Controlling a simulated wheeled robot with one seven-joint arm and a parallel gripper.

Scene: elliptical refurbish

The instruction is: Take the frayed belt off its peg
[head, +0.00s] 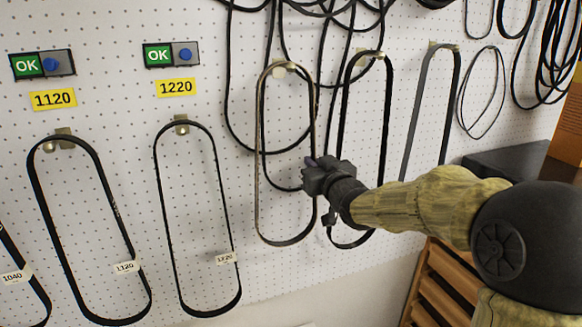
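A long belt with a pale tan-grey edge (258,150) hangs from a peg (283,69) in the middle of the head view. It looks different from the plain black belts, but I cannot make out fraying on it. My gripper (311,166) is at the right strand of this belt, a little below mid-height. The dark gripper body and wrist cover its fingers, so I cannot tell whether they are open or shut, or touching the belt. The belt's loop still hangs over the peg.
Black belts tagged 1120 (125,267) and 1220 (226,257) hang at left below yellow labels and OK boxes. More belts (386,100) hang close behind and right of my gripper on the white pegboard (110,90). A wooden slatted piece (440,290) stands lower right.

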